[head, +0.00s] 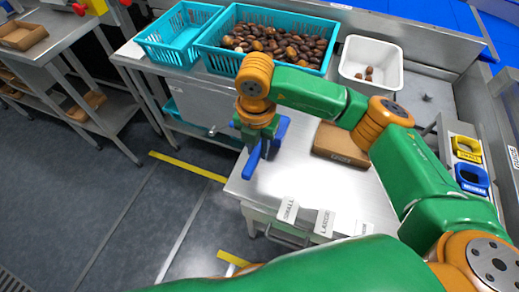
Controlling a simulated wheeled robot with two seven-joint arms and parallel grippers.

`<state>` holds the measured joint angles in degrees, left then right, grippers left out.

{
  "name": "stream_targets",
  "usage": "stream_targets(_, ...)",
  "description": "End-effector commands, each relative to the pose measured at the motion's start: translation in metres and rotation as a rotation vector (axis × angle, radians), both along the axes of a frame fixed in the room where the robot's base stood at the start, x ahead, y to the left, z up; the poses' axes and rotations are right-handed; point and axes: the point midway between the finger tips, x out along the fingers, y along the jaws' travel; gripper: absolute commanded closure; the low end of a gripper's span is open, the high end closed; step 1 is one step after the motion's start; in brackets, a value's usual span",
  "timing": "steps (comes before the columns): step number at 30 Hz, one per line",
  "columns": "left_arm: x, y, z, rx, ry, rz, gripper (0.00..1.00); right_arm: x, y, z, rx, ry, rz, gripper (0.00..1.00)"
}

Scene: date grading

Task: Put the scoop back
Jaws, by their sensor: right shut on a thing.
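My right gripper (262,155) hangs over the left edge of the steel table, pointing down. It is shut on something. Blue parts show at its end, and I cannot tell where the jaws end and a held scoop begins. No separate scoop is clearly visible elsewhere. My left gripper is not in view.
A teal crate (207,64) full of brown dates stands at the back, beside an emptier teal crate (147,46). A white tub (392,86) holds a few dates. A brown box (340,147) lies mid-table. Yellow (466,149) and blue (472,179) holders stand right. Label cards (325,222) line the front.

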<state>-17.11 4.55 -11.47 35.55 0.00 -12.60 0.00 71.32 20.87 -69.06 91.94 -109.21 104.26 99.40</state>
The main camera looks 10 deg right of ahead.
Motion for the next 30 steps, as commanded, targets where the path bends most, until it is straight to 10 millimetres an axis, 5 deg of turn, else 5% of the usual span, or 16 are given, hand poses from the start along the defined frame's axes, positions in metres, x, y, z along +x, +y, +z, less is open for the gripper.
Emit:
stream_targets(9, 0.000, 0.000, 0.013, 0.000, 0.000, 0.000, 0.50, 0.010, -0.006, -0.043, -0.001, -0.001, 0.000, 1.00)
stream_targets(19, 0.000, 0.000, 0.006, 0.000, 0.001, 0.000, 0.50, 0.011, -0.005, -0.050, 0.001, -0.002, 0.001, 1.00)
stream_targets(20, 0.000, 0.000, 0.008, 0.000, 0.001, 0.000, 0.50, 0.011, -0.005, -0.048, 0.000, -0.001, 0.001, 0.65)
stream_targets(22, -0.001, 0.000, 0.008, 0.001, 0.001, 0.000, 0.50, 0.011, -0.005, -0.048, 0.000, -0.001, 0.000, 0.46)
stream_targets(30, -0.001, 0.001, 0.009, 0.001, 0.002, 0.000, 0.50, 0.011, -0.005, -0.047, 0.000, -0.001, 0.000, 0.43)
